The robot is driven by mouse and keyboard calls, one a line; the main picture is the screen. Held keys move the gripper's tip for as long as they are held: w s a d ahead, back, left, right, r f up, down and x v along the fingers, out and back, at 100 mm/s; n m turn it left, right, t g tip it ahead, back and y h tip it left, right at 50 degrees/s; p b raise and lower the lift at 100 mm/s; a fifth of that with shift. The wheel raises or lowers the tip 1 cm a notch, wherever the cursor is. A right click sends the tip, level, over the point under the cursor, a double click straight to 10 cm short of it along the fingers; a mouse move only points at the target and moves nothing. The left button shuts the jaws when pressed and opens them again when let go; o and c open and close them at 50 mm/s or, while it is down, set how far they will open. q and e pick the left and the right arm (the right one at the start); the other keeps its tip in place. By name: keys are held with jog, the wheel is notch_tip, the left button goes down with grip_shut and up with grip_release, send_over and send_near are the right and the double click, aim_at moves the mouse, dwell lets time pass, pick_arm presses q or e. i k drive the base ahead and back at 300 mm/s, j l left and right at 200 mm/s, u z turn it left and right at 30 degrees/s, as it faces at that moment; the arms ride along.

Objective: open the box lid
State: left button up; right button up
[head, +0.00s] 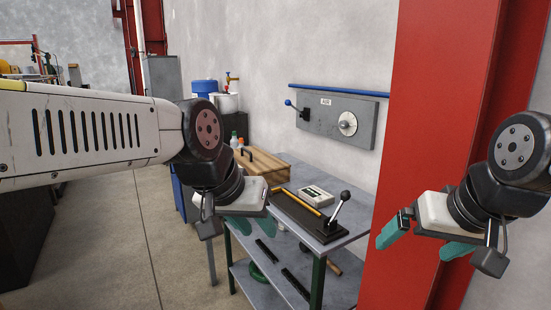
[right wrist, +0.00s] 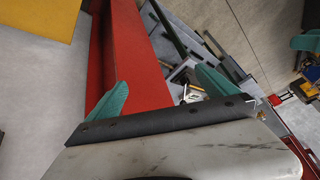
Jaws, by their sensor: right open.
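A wooden box (head: 268,163) with a dark handle (head: 249,153) stands at the far left end of a grey metal bench. Its lid looks closed, and my left arm and gripper cover part of its near side. My left gripper (head: 248,224) hangs in front of the bench, nearer to me than the box, with teal fingers pointing down; their gap is not clear. My right gripper (head: 426,242) is open and empty in front of the red column, well right of the box. Its two teal fingers stand apart in the right wrist view (right wrist: 163,92).
The bench (head: 330,241) also carries a lever tool (head: 338,207) and a small white-topped device (head: 316,195). A red column (head: 425,120) stands right of the bench. A grey wall panel (head: 367,121) with a lever hangs above. Open floor (head: 110,250) lies left.

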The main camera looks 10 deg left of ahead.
aim_at(260, 161)
jog(key=u, duration=0.65)
jog(key=i+j+z, duration=0.15)
jog(key=z, duration=0.55)
jog(key=i+j+z, duration=0.15)
jog(key=j, duration=0.15)
jog(key=i+j+z, duration=0.2)
jog(key=j+z, duration=0.15)
jog(key=j, duration=0.2)
jog(key=i+j+z, duration=0.2)
jog(key=j, duration=0.15)
jog(key=i+j, duration=0.15)
jog(key=j, duration=0.4)
jog(key=i+j, duration=0.1)
jog(key=j, duration=0.5)
jog(key=i+j+z, duration=0.1)
jog(key=j, duration=0.45)
jog(key=i+j, duration=0.15)
jog(key=j, duration=0.4)
jog(key=i+j, duration=0.1)
jog(key=j, duration=0.5)
jog(key=z, duration=0.05)
